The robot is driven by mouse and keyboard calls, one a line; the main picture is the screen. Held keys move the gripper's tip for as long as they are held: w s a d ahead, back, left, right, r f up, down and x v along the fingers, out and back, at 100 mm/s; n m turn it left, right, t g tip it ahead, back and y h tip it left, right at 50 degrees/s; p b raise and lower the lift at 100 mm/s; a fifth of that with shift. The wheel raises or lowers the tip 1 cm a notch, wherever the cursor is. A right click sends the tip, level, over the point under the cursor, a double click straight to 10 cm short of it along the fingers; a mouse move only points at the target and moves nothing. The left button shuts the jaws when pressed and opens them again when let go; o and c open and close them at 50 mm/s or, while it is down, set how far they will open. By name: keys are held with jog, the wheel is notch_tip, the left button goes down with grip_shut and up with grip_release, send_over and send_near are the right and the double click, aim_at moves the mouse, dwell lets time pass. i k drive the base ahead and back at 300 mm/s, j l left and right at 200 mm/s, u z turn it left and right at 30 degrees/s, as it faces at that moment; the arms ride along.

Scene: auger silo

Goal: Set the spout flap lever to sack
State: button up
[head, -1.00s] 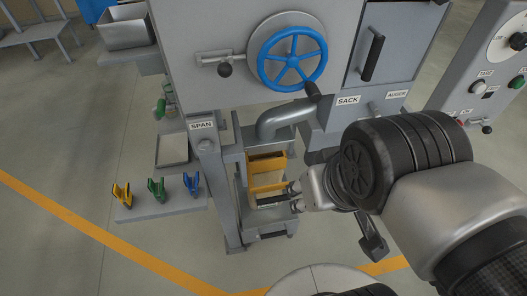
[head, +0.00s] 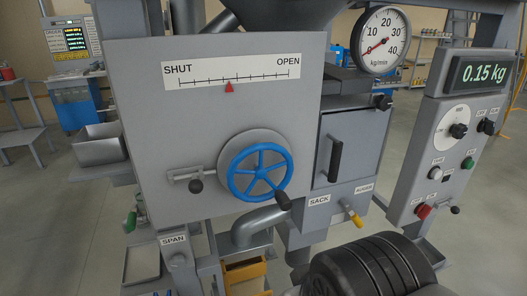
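The spout flap lever (head: 352,214) has a yellow grip. It sits under the grey cabinet, between the SACK label (head: 319,201) on its left and the AUGER label (head: 363,189) on its right. Its grip slants down and to the right, under the AUGER side. The curved grey spout pipe (head: 262,222) is to the left of the SACK label. My arm's black joint shows at the bottom, below the lever. My gripper is outside the picture, so its state and any hold are hidden.
A blue handwheel (head: 260,172) with a black crank knob is left of the lever. A black door handle (head: 335,158) stands out above. The control panel (head: 455,145) is on the right. A yellow container (head: 244,272) sits below the spout, partly cut off.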

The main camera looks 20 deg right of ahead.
aim_at(358, 223)
jog(key=i+l, duration=0.1)
jog(key=l, duration=0.75)
jog(key=i+l, duration=0.15)
jog(key=l, duration=0.25)
jog(key=k+z, duration=0.05)
